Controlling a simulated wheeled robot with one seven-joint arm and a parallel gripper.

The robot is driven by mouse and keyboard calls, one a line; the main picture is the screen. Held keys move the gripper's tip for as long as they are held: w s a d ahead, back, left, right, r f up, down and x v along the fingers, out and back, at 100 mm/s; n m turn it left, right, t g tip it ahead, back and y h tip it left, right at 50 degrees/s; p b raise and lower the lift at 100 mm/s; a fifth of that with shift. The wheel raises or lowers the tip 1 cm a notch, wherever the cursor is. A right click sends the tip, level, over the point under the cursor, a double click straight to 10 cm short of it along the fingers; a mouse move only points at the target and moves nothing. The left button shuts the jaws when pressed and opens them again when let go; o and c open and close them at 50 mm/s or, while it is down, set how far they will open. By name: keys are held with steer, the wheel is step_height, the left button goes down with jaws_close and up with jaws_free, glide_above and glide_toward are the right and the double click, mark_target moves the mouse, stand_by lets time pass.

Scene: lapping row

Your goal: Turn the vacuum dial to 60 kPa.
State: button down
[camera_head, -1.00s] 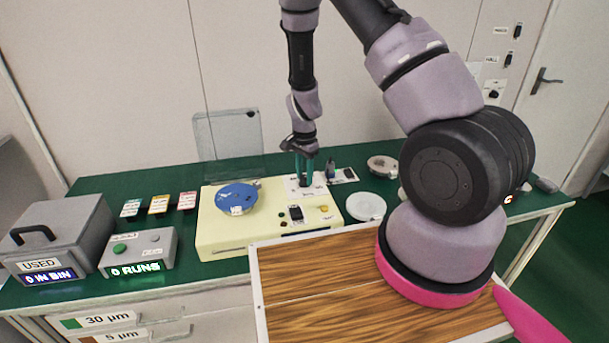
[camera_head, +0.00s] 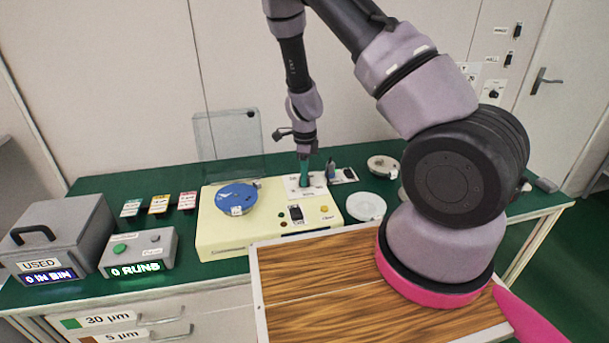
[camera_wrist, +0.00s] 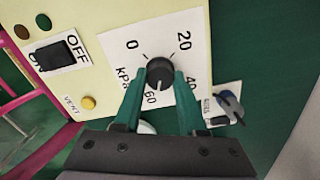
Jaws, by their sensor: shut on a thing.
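The vacuum dial is a black round knob (camera_wrist: 160,74) on a white scale plate (camera_wrist: 117,47) marked 0, 20, 40, 60 and kPa. A pale mark on the knob points down toward the 60 in the wrist view. My gripper (camera_wrist: 160,80) has its two green fingers shut on the knob, one on each side. In the head view my gripper (camera_head: 304,184) points straight down onto the plate at the right of the cream machine (camera_head: 222,239), and its fingers hide the knob there.
An ON/OFF switch (camera_wrist: 55,54) and a yellow VENT button (camera_wrist: 88,102) sit beside the plate. A blue disc (camera_head: 237,195) lies on the machine's left. A white dish (camera_head: 365,206) stands to the right, and a wooden-topped surface (camera_head: 320,285) is in front.

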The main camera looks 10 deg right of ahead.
steer(key=shift+m, duration=0.6)
steer(key=shift+c, duration=2.3)
jaws_free()
step_height(320, 180, up, 11)
steer(key=shift+f, duration=0.1)
